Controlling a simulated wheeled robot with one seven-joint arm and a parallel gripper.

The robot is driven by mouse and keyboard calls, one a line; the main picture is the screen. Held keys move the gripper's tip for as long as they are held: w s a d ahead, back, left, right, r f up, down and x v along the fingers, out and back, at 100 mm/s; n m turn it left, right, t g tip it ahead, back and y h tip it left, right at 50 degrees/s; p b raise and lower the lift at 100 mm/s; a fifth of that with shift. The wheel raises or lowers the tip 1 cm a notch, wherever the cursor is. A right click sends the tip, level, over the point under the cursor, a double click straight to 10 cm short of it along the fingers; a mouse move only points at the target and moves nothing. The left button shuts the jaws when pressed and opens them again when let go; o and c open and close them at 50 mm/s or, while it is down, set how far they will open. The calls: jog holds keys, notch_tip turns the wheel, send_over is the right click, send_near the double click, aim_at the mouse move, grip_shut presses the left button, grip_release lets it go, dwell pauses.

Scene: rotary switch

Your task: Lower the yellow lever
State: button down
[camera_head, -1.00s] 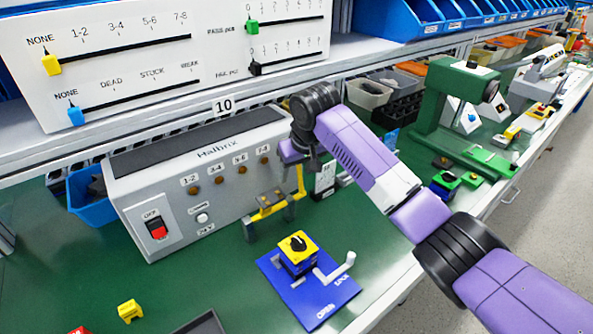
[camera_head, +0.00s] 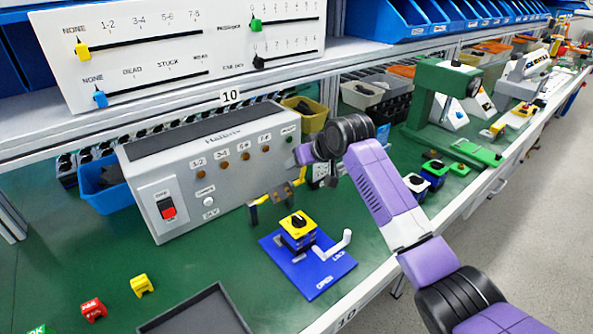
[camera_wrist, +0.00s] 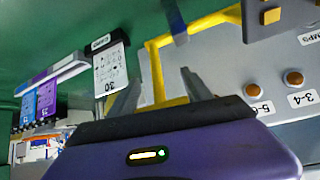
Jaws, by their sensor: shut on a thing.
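In the wrist view the yellow lever (camera_wrist: 158,72) is a bent bar standing out from the grey Halbrix box (camera_wrist: 225,75). My gripper (camera_wrist: 161,84) has one finger on each side of the bar's end and is shut on it. In the head view the lever (camera_head: 302,175) shows as a thin yellow piece at the box's right front, below my purple hand. The contact itself is hidden there by my wrist. A dark block with a yellow square (camera_wrist: 271,16) sits along the lever's far part.
A blue plate (camera_head: 300,272) carries a yellow-topped rotary switch (camera_head: 298,229) and a white crank, just in front of the lever. Yellow and red blocks (camera_head: 142,285) and a dark tray (camera_head: 205,315) lie front left. A shelf edge (camera_head: 230,97) runs above the box.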

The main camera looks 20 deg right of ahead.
jog(key=shift+s+d+f+t+y+b, duration=0.25)
jog(key=shift+s+f+t+b, duration=0.15)
jog(key=shift+s+t+b, duration=0.5)
jog(key=shift+s+d+f+t+y+b, duration=0.15)
jog(key=shift+s+f+t+y+b, duration=0.2)
jog(key=shift+s+t+b, duration=0.5)
jog(key=shift+s+d+f+t+y+b, duration=0.2)
jog(key=shift+s+f+t+b, duration=0.2)
jog(key=shift+s+t+b, duration=0.5)
jog(key=shift+w, duration=0.2)
jog(key=c, duration=0.5)
grip_release()
jog(key=shift+s+d, duration=0.1)
